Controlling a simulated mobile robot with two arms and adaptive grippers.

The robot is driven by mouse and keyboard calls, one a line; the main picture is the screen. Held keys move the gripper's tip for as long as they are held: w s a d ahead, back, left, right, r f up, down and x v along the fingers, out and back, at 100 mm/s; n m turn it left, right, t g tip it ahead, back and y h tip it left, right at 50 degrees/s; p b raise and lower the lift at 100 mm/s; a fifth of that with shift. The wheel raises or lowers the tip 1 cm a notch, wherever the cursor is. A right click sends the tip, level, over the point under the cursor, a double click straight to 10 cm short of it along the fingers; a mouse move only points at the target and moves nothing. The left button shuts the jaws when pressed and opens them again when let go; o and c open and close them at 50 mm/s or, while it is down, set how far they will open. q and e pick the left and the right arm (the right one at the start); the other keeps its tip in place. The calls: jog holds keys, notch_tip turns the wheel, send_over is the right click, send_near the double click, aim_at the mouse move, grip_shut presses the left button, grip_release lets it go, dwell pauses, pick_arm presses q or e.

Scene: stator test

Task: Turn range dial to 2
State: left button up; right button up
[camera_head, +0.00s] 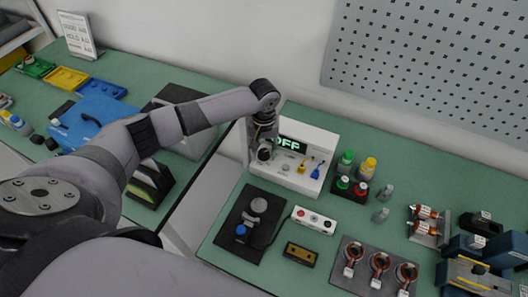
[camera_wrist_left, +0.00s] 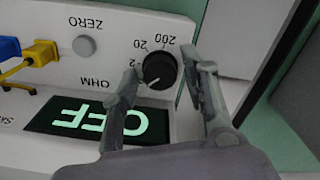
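The white meter (camera_head: 313,180) stands on the green bench, its display (camera_head: 291,146) reading OFF. In the left wrist view the black range dial (camera_wrist_left: 160,70) is on the meter's panel (camera_wrist_left: 112,48), with marks 2, 20 and 200 around it. Its white pointer line points down-left, below the 2 mark. My left gripper (camera_wrist_left: 167,73) is open, with one finger on each side of the dial. The left finger overlaps the dial's edge in the picture; the right finger shows a gap. I cannot tell if either touches. In the head view my gripper (camera_head: 263,150) partly covers the dial area.
Blue and yellow plugs (camera_wrist_left: 40,54) and a grey ZERO button (camera_wrist_left: 84,46) sit along the panel. A black mat (camera_head: 240,245) and a white box with buttons (camera_head: 314,220) lie in front.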

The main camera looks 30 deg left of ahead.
pick_arm(q)
jog(key=c, duration=0.7)
jog(key=shift+r+m+p, duration=0.1)
jog(key=shift+m+p, duration=0.3)
jog(key=shift+m, duration=0.2)
jog(key=m+p, duration=0.1)
jog(key=m, duration=0.1)
jog(key=shift+m, duration=0.4)
jog(key=m, duration=0.2)
jog(key=shift+m+p, duration=0.35)
jog(key=shift+m, duration=1.15)
pick_arm(e)
jog(key=r, duration=0.1)
jog(key=w+r, duration=0.1)
jog(key=shift+d+r, duration=0.15)
jog(key=shift+r, duration=0.25)
pick_arm(q)
jog(key=o, duration=0.9)
jog(key=shift+c, duration=0.2)
